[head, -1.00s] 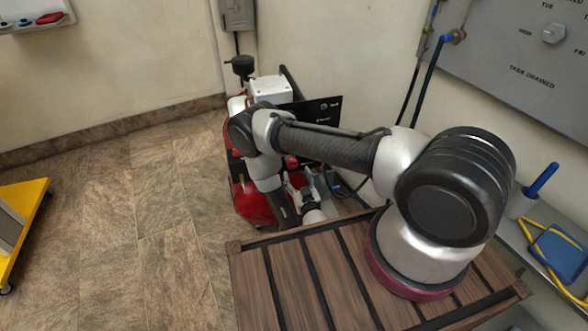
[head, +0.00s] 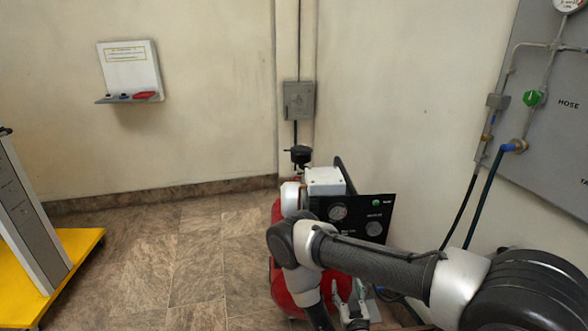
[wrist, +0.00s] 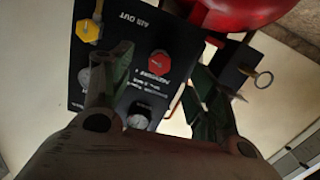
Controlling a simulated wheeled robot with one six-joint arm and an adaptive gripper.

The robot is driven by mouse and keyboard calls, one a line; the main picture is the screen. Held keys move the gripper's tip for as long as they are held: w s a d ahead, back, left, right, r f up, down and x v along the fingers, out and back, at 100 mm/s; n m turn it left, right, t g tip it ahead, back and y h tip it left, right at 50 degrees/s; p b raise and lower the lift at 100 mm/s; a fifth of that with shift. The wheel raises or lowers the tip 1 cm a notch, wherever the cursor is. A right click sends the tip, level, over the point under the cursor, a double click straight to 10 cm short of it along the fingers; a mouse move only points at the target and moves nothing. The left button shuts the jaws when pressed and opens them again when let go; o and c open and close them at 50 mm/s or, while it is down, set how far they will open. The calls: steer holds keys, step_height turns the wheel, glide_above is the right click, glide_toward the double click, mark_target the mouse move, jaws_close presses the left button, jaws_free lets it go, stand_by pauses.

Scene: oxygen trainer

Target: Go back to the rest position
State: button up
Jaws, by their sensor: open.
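My arm reaches from the lower right of the head view toward the red compressor (head: 281,290) with its black gauge panel (head: 374,211). In the wrist view, my gripper (wrist: 161,64) is open, with its two fingers spread apart and nothing held between them. The black panel (wrist: 110,78) lies beyond the fingers, with a red knob (wrist: 159,64), a yellow knob (wrist: 88,30) and gauges. The red tank (wrist: 235,12) is at the top. I cannot tell from these views how far the fingers are from the panel. The gripper is mostly cut off or hidden in the head view.
A grey hose panel (head: 555,110) with a green valve (head: 532,98) and hanging hoses is on the right wall. A yellow-based cart (head: 75,250) stands at left. A wall board (head: 128,66) hangs at the back. The tiled floor (head: 195,265) between cart and compressor is clear.

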steer(key=s+d+f+g+h, duration=0.1)
steer(key=s+f+g, duration=0.4)
steer(key=f+g, duration=0.15)
steer(key=s+d+f+g, duration=0.1)
steer(key=s+f+g, duration=0.35)
steer(key=f, duration=0.25)
steer(key=s+a+r+n+g+y, duration=0.2)
steer(key=r+g, duration=0.7)
steer(key=r, duration=2.5)
steer(key=s+d+r+m+t, duration=0.1)
steer(key=s+d+r+t, duration=0.1)
steer(key=r, duration=0.9)
steer(key=s+d+r+m+t, duration=0.1)
steer(key=s+d+r+t, duration=0.1)
steer(key=s+d+r, duration=0.2)
steer(key=s+d+r+t, duration=0.3)
steer(key=d+r, duration=0.5)
steer(key=r, duration=1)
steer(key=shift+s+r+m, duration=0.15)
steer(key=shift+s+m, duration=0.25)
steer(key=shift+s, duration=0.2)
